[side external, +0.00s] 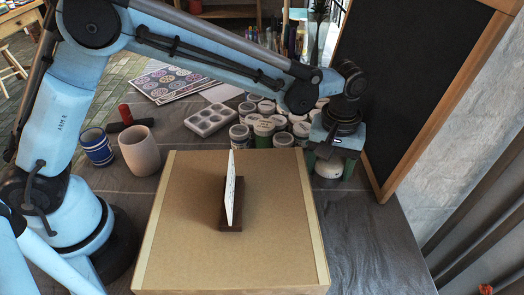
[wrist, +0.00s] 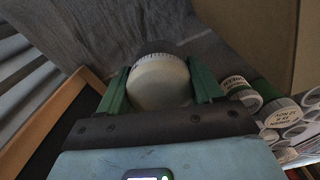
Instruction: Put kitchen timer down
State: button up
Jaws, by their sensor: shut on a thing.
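The kitchen timer (wrist: 158,82) is a round, cream-white thing with a ring of dark tick marks. In the wrist view it sits between the two green fingers of my gripper (wrist: 160,88), which are shut on it. In the side external view my gripper (side external: 332,158) points down at the right of the cardboard-topped board, and the pale timer (side external: 328,168) shows low between the fingers. It is at or just above the grey cloth; I cannot tell whether it touches.
A brown board (side external: 180,230) holds a plate upright in a dark stand (side external: 230,215). Several paint jars (side external: 265,130) cluster left of my gripper. A framed blackboard (side external: 410,80) stands close on the right. The grey cloth (side external: 365,240) is clear in front of my gripper.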

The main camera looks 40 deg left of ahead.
aim_at(326, 180)
jog(key=shift+f, duration=2)
jog(key=o, duration=1.2)
jog(key=shift+f, duration=0.1)
